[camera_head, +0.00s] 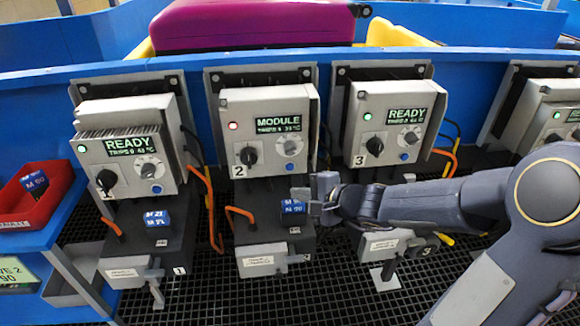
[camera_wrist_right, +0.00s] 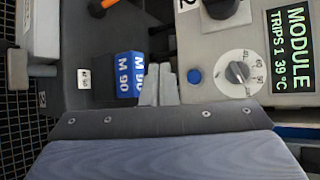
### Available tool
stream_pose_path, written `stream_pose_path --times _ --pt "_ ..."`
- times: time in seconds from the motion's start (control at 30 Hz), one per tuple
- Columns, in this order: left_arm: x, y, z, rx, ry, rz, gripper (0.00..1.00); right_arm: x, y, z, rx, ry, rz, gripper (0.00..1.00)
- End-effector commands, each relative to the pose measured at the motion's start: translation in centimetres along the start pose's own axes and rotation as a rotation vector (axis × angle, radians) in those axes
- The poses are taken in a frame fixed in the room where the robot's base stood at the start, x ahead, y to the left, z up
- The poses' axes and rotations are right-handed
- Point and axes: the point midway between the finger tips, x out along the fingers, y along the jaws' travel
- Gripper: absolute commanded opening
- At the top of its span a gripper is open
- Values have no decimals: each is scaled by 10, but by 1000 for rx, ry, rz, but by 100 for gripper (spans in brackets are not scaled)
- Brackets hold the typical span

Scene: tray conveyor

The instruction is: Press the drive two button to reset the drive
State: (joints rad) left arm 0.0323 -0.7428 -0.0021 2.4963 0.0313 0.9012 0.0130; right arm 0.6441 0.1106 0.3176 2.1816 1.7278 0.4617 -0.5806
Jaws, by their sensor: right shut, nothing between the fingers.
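Drive two (camera_head: 263,145) is a grey box with a black knob marked 2, a white dial, a red light and a display reading MODULE. Its small blue button (camera_head: 290,167) sits below the dial. The button also shows in the right wrist view (camera_wrist_right: 194,76), beside the shut fingertips and apart from them in the picture. My right gripper (camera_head: 312,195) is shut and empty, just below the drive two box, near the blue M 90 block (camera_head: 292,207). In the wrist view its fingertips (camera_wrist_right: 158,84) lie between that block and the button. My left gripper is out of view.
Drive one (camera_head: 128,150) and drive three (camera_head: 395,125) stand on either side, both reading READY with green lights. Orange cables loop between the units. A red bin (camera_head: 40,205) is at the left. Black grating lies below.

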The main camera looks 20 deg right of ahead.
Motion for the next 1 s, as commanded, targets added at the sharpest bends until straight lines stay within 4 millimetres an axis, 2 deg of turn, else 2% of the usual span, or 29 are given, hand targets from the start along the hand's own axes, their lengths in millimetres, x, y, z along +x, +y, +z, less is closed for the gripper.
stream_pose_path --times 0.2,0.4,0.6,1.0 --pt "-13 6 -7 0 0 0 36 22 -19 -16 4 -2 1 0" --pt "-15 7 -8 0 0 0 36 38 -28 -28 2 -1 -1 0" --pt "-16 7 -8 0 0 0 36 45 -33 -33 1 0 0 0" --pt "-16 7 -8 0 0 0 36 46 -33 -33 1 0 0 0"
